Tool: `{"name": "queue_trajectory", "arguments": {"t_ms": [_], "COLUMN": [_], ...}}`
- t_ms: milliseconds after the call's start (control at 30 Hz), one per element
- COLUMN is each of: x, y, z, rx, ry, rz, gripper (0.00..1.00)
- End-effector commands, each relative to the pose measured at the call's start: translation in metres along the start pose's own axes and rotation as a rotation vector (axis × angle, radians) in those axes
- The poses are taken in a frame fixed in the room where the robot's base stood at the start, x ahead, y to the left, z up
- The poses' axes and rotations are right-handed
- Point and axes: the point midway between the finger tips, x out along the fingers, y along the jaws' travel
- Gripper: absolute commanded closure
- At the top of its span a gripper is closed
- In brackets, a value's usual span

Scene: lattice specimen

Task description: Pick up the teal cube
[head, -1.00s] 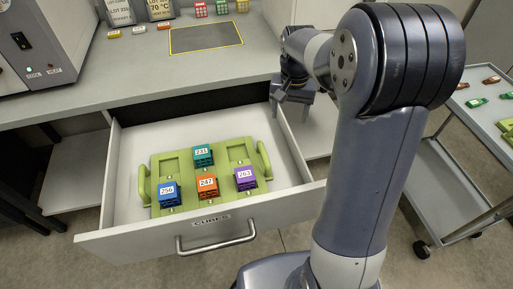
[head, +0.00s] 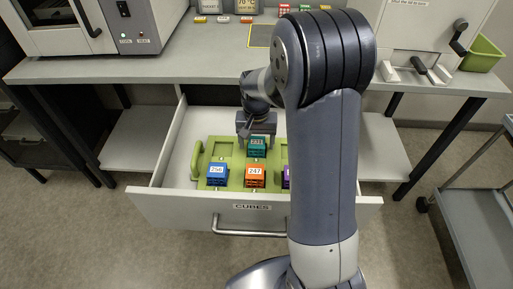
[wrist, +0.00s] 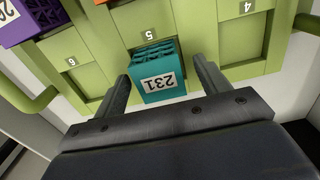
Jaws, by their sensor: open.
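The teal cube (head: 257,146), labelled 231, sits in a green tray (head: 199,162) inside the open drawer, behind the orange cube. In the wrist view the teal cube (wrist: 155,75) shows between my gripper's two fingers (wrist: 160,85), with a gap on each side. The fingers are open and hold nothing. In the head view my gripper (head: 252,128) is over the back of the tray, at the teal cube's far side. Part of the tray is hidden behind my arm.
A blue cube (head: 217,174), an orange cube (head: 255,176) and a partly hidden purple cube (head: 286,178) sit in the tray's front row. The drawer front (head: 180,206) and its side walls enclose the tray. The bench (head: 140,70) overhangs behind.

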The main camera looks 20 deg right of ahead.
Motion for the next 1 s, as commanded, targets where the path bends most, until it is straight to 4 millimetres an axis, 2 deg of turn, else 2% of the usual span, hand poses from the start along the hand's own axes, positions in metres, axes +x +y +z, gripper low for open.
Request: {"name": "queue_trajectory", "arguments": {"t_ms": [100,300,867,1000], "x": [0.0064,0.0061,0.0058,0.0057], "y": [0.0002,0.0002,0.0002,0.0002], "z": [0.0,-0.0001,-0.0002,-0.0002], "rx": [0.0,0.0,0.0,0.0], "ry": [0.0,0.001,0.001,0.001], "rz": [0.0,0.0,0.0,0.0], "gripper": [0.29,0.3,0.76,0.77]}}
